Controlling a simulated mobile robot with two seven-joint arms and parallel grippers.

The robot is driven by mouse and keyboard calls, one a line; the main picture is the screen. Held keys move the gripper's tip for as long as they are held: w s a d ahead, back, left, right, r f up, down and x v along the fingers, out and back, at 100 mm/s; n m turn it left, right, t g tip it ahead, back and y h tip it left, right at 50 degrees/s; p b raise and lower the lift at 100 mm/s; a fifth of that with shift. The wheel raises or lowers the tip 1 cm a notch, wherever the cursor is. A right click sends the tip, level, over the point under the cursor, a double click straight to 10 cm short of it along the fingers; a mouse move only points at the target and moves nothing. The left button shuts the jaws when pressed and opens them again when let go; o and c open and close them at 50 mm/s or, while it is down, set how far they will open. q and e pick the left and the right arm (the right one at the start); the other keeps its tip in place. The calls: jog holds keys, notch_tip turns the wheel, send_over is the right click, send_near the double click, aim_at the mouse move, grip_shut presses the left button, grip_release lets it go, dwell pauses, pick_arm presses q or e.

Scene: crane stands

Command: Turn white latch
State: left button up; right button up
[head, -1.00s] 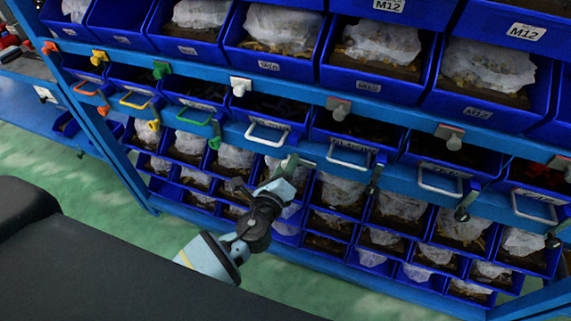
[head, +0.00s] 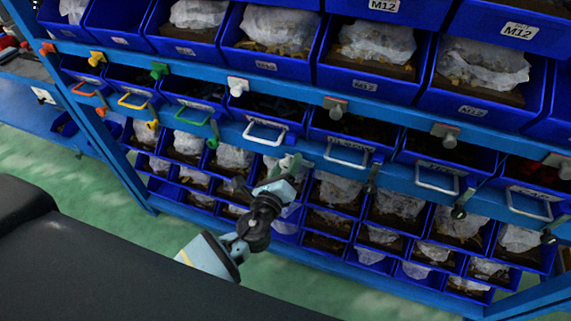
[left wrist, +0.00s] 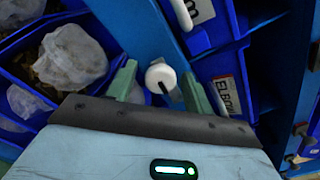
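The white latch (left wrist: 160,77) is a round white knob with a dark mark in the left wrist view. It sits between the two green fingers of my left gripper (left wrist: 158,70), with a gap to each side. The gripper is open around or just in front of it; the exact depth is unclear. My right gripper is not in view.
A white knob (head: 238,87) sits on the upper rail. Orange, yellow and green latches (head: 213,143) line the lower rail to the left, dark ones (head: 372,178) to the right. Blue bins with bagged parts (head: 335,188) fill the rack below. Green floor lies in front.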

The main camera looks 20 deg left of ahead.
pick_arm(q)
jog(key=shift+s+a, duration=0.1)
jog(key=s, duration=0.7)
jog(key=shift+s+b, duration=0.3)
jog(key=shift+a, duration=0.1)
